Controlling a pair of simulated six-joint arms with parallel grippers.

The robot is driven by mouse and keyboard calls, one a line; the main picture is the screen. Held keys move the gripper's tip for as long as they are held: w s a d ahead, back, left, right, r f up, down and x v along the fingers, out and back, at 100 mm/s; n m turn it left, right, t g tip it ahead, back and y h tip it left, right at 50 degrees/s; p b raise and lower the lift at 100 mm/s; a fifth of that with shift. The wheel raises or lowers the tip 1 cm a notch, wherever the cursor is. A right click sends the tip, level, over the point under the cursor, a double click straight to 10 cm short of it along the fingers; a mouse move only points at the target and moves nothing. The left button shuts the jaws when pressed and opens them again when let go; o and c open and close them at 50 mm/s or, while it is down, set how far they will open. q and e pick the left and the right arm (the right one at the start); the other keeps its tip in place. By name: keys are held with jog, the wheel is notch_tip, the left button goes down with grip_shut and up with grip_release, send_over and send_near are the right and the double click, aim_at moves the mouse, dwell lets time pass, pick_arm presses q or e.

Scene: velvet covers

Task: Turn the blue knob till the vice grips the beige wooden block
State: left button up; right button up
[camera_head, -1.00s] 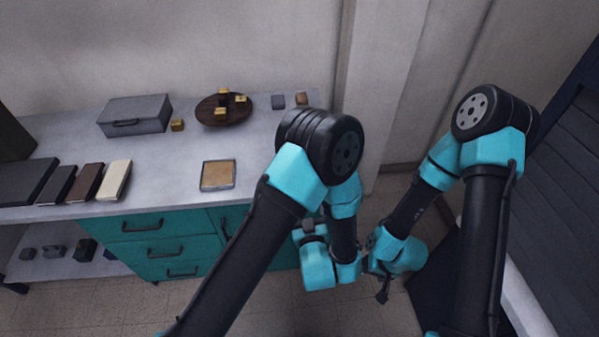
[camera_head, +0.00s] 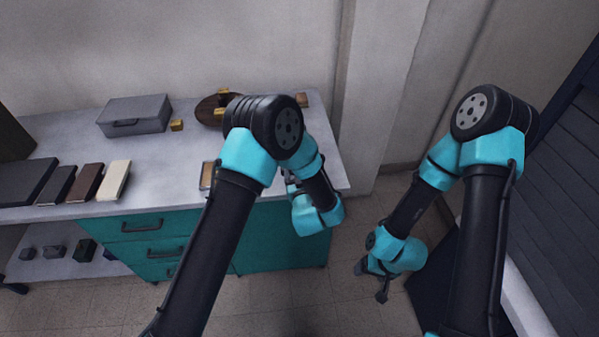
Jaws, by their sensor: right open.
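I cannot make out the blue knob, the vice or the beige wooden block in this view; my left arm covers part of the worktop (camera_head: 165,160). My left gripper (camera_head: 292,182) is at the worktop's right part, mostly hidden behind my own arm, and I cannot see whether it is open or shut. My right gripper (camera_head: 372,283) is open and empty. It hangs low over the floor, to the right of the teal cabinet and well apart from the worktop.
A grey case (camera_head: 134,115), small brass blocks (camera_head: 177,125) and a round wooden board (camera_head: 208,108) stand at the back. Dark books and a cream one (camera_head: 113,180) lie left. A tan square tray (camera_head: 207,175) is partly covered. Teal drawers (camera_head: 148,250) are below.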

pick_arm(q)
jog(key=shift+w, duration=0.35)
jog(key=shift+c, duration=0.3)
jog(key=c, duration=0.9)
jog(key=shift+o, duration=0.2)
jog(key=shift+m, duration=0.5)
jog(key=m, duration=0.5)
jog(key=shift+m, duration=0.4)
jog(key=o, duration=0.9)
